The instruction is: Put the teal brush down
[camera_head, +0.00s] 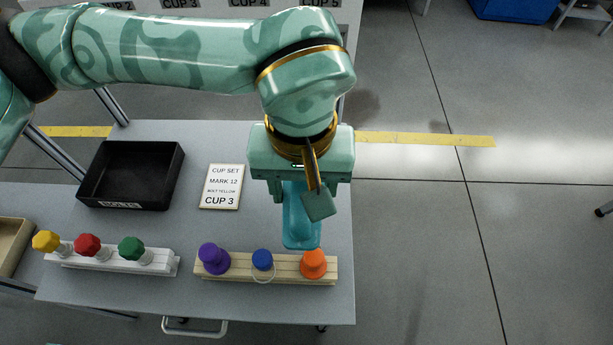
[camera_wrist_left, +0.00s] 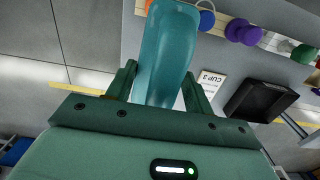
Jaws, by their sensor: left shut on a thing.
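The teal brush (camera_head: 300,226) is in my left gripper (camera_head: 301,188), which comes in from the left in the head view and is shut on it. The brush hangs down over the right part of the grey table (camera_head: 170,225), behind the wooden rack. In the left wrist view the brush (camera_wrist_left: 167,55) stands out between the two fingers of the gripper (camera_wrist_left: 163,90). I cannot tell whether its lower end touches the table. My right gripper is not in view.
A wooden rack (camera_head: 212,276) holds purple, blue and orange knobs. A white rack (camera_head: 110,262) holds yellow, red and green ones. A black tray (camera_head: 130,172) stands at the back left. A card (camera_head: 221,187) reads CUP 3. Bare tabletop lies between card and racks.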

